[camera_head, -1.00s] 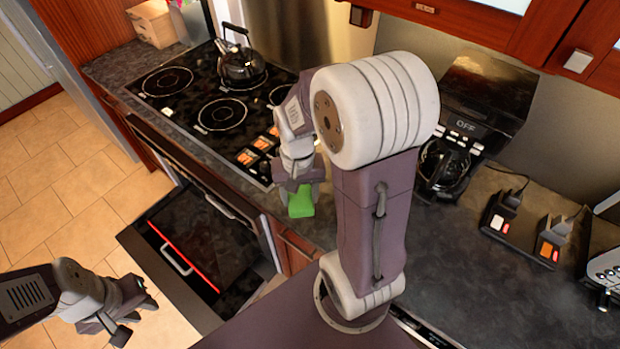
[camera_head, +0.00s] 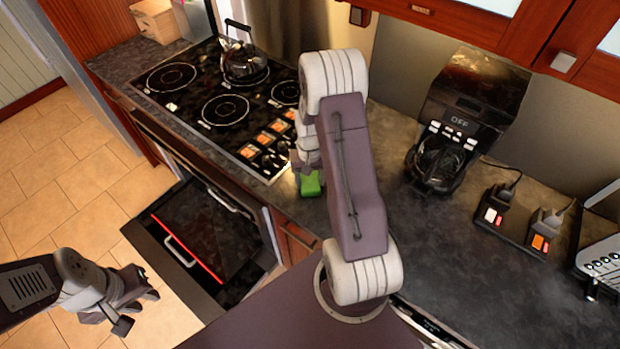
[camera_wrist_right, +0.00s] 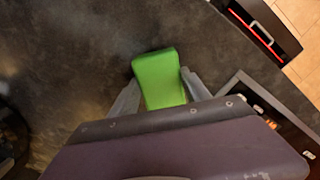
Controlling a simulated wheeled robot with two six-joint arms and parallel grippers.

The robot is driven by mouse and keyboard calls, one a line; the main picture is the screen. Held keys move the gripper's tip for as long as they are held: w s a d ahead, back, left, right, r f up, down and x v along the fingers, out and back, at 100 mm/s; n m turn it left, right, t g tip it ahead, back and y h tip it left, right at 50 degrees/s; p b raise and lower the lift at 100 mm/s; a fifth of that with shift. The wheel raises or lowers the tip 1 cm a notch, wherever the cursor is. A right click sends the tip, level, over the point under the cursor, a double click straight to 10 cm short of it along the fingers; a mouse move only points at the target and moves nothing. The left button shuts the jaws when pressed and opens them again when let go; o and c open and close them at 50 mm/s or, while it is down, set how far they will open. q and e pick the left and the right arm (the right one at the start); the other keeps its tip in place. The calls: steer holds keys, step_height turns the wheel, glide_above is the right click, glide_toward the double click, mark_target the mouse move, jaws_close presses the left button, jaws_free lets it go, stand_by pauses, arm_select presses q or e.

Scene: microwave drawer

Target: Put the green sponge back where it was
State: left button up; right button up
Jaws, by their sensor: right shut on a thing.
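The green sponge (camera_head: 310,185) is in my right gripper (camera_head: 304,176), over the dark counter just right of the stove in the head view. In the right wrist view the sponge (camera_wrist_right: 159,80) sits between the two grey fingers of my right gripper (camera_wrist_right: 160,92), with dark counter behind it. I cannot tell whether the sponge touches the counter. My left gripper (camera_head: 138,303) hangs over the tiled floor at the lower left, away from the sponge. Its fingertips are too unclear to tell open from shut.
A stove (camera_head: 224,108) with a kettle (camera_head: 243,65) is to the left. An open drawer (camera_head: 200,240) with a red strip juts out below it. A coffee maker (camera_head: 468,115) and a charger strip (camera_head: 515,222) stand on the right. The counter (camera_head: 425,235) between is clear.

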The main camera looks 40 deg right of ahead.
steer(key=shift+w, duration=0.1)
steer(key=shift+s+a+f, duration=0.1)
steer(key=shift+s+a, duration=0.05)
steer(key=shift+s, duration=0.1)
steer(key=o, duration=1.2)
steer(key=shift+o, duration=0.6)
steer(key=shift+w, duration=0.15)
